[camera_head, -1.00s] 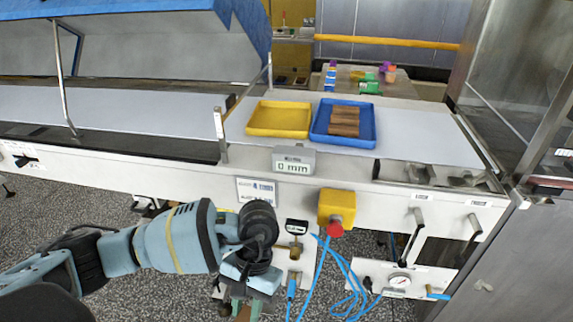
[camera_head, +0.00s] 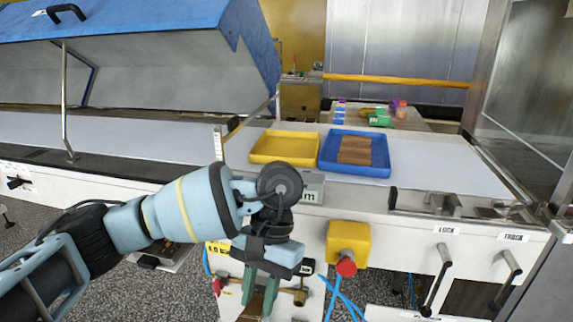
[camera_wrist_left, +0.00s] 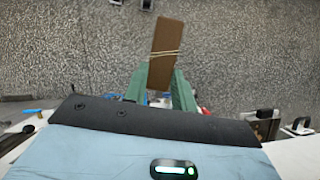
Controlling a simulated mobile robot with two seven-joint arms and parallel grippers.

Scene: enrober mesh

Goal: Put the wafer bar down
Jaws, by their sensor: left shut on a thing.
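My left gripper (camera_head: 260,297) points down in front of the machine's front panel, below the belt edge. In the left wrist view its green fingers (camera_wrist_left: 160,88) are shut on a brown wafer bar (camera_wrist_left: 166,38) with thin pale lines across it. The bar sticks out past the fingertips, over the speckled floor. A blue tray (camera_head: 326,165) on the white belt holds brown wafer bars (camera_head: 355,150) side by side. An empty yellow tray (camera_head: 284,149) lies to its left. My right gripper is not in view.
The white belt (camera_head: 450,178) is bare right of the blue tray. A display box, partly hidden by my arm, sits on the belt's front edge. A yellow box with a red button (camera_head: 346,266) stands right of my gripper. A blue hood (camera_head: 140,30) is raised at left.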

